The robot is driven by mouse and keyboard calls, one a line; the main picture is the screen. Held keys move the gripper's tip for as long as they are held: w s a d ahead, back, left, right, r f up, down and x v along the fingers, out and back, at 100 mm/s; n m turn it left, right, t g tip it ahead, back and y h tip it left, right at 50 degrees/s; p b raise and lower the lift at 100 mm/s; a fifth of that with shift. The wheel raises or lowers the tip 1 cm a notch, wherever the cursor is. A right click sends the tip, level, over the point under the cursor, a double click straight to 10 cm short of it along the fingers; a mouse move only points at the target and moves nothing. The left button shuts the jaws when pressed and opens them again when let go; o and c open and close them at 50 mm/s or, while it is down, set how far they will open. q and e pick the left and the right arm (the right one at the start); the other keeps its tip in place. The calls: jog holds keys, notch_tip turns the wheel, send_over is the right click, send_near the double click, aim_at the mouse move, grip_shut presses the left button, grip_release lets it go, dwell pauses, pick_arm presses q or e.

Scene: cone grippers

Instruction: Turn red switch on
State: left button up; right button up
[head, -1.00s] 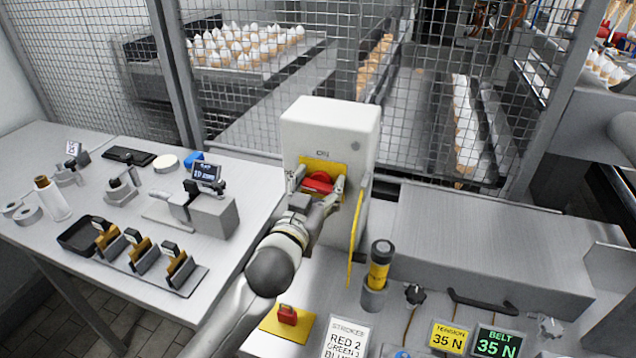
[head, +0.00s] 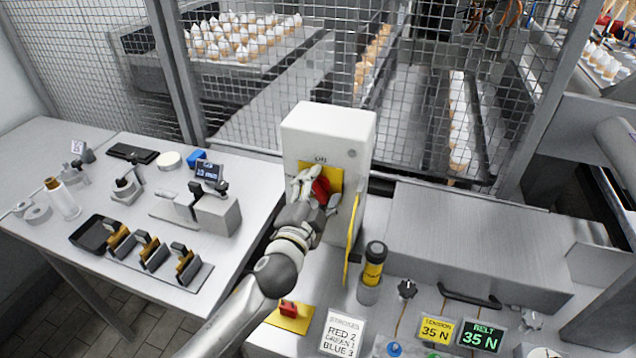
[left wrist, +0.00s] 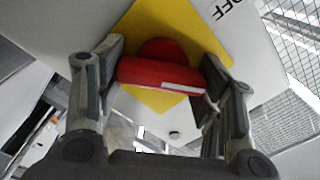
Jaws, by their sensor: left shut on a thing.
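The red switch (head: 321,188) sits on a yellow plate (head: 335,176) on the front of a white box (head: 330,128). My left gripper (head: 316,192) is shut on the red handle, with one finger on each side. In the left wrist view the red handle (left wrist: 160,75) lies between the fingers and has a white stripe. The handle stands tilted in the head view, partly hidden by the fingers. My right gripper does not show.
A yellow panel edge (head: 352,240) stands beside the box. A black-and-yellow cylinder (head: 373,265) stands right of it. A small red piece on a yellow plate (head: 289,311) and a strokes card (head: 343,333) lie in front. A mesh fence (head: 255,85) is behind.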

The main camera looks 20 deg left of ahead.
pick_arm(q)
jog(key=m+p, duration=0.1)
jog(key=m, duration=0.3)
jog(key=shift+p, duration=0.4)
jog(key=shift+f+m+p, duration=0.15)
jog(key=shift+m+p, duration=0.25)
jog(key=shift+m, duration=0.9)
jog(key=o, duration=1)
jog(key=shift+d, duration=0.1)
jog(key=s, duration=1.2)
jog(key=shift+a, duration=0.25)
